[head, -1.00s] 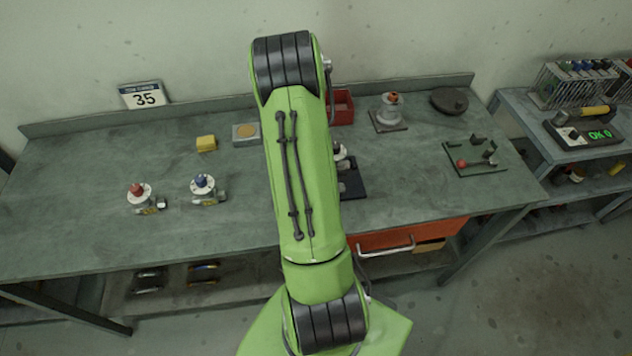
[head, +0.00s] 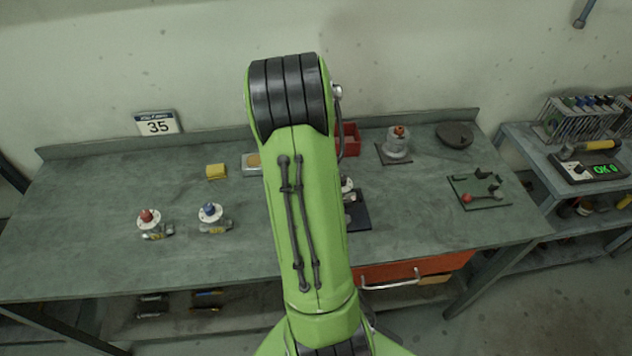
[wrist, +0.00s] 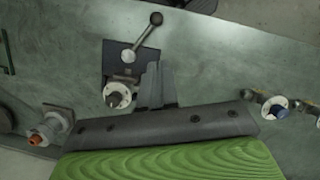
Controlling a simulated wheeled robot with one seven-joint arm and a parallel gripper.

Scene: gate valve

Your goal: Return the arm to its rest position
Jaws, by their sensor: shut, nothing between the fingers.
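My green arm (head: 305,200) stands raised and bent in the middle of the head view, in front of the bench. It hides my gripper there. In the wrist view my gripper (wrist: 156,82) shows as dark fingers, shut and empty. The fingers appear beside a black plate (wrist: 118,58) that carries a ball-ended lever (wrist: 145,36) and a valve with a round white flange (wrist: 117,96). I cannot tell the height of the fingers above the bench. In the head view this black plate (head: 358,217) is partly hidden behind my arm.
Red-topped (head: 148,218) and blue-topped (head: 210,212) valves stand on the bench (head: 100,260) at left, near a yellow block (head: 216,171). Behind right are a red bin (head: 350,140), an orange-topped fitting (head: 398,145) and a green tray (head: 490,195). An orange drawer (head: 430,264) sits below.

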